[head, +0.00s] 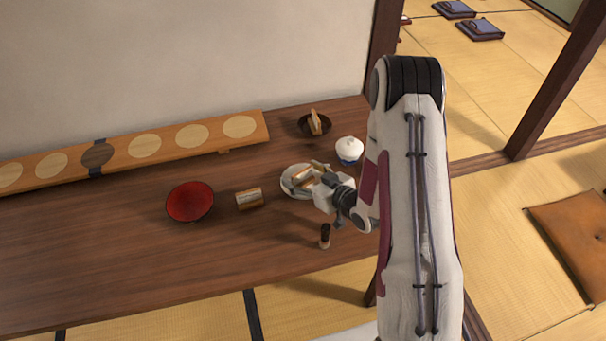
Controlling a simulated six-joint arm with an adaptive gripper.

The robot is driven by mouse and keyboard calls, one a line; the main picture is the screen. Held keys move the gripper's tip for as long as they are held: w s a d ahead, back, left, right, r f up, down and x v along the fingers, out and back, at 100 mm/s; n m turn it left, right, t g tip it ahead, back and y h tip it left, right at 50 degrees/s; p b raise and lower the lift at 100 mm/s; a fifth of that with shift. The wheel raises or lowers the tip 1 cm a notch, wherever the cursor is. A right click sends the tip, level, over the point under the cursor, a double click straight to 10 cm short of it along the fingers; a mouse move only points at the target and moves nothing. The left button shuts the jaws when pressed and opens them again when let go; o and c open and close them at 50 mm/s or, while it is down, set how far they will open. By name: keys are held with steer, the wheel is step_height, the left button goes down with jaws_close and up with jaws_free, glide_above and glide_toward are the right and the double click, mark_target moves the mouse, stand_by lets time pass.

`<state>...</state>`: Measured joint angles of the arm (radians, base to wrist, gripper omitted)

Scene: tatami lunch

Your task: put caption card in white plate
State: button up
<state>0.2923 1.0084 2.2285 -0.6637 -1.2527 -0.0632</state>
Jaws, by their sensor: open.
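The white plate (284,184) is on the dark wooden table, right of its middle. A pale tan, flat piece (303,178), which may be the caption card, shows in or over the plate. My gripper (311,181) is open over the plate's right part and hides some of it. I cannot tell whether its fingers touch the tan piece. A small tan and brown block-like piece (249,198) lies on the table left of the plate. I cannot read it as the card for sure.
A red bowl (190,201) stands at left. A dark bowl (307,128) holding a tan piece and a lidded white and blue pot (348,150) stand behind the plate. A small dark upright item (325,235) is near the front edge. A long board (160,144) with round discs lies along the wall.

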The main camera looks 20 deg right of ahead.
steer(key=shift+r, duration=0.2)
steer(key=v, duration=1.2)
steer(key=shift+w+r, duration=0.1)
steer(key=shift+r, duration=0.05)
stand_by(0.6)
steer(key=s+d+r+m+g+h, duration=0.15)
steer(key=r+h, duration=0.25)
steer(key=r, duration=0.5)
steer(key=s+d+r+g+h, duration=0.2)
steer(key=d+r+g+h, duration=0.1)
steer(key=r, duration=0.6)
steer(key=s+a+r+m, duration=0.1)
steer(key=s+a+r, duration=0.2)
steer(key=s, duration=0.4)
steer(key=s+a+r+m+g+y, duration=0.1)
steer(key=s+a+r, duration=0.2)
steer(key=s, duration=0.4)
steer(key=s+a+r+m+g, duration=0.1)
steer(key=s+a+r, duration=0.2)
steer(key=s, duration=0.4)
steer(key=shift+a+y, duration=0.3)
steer(key=shift+a, duration=0.1)
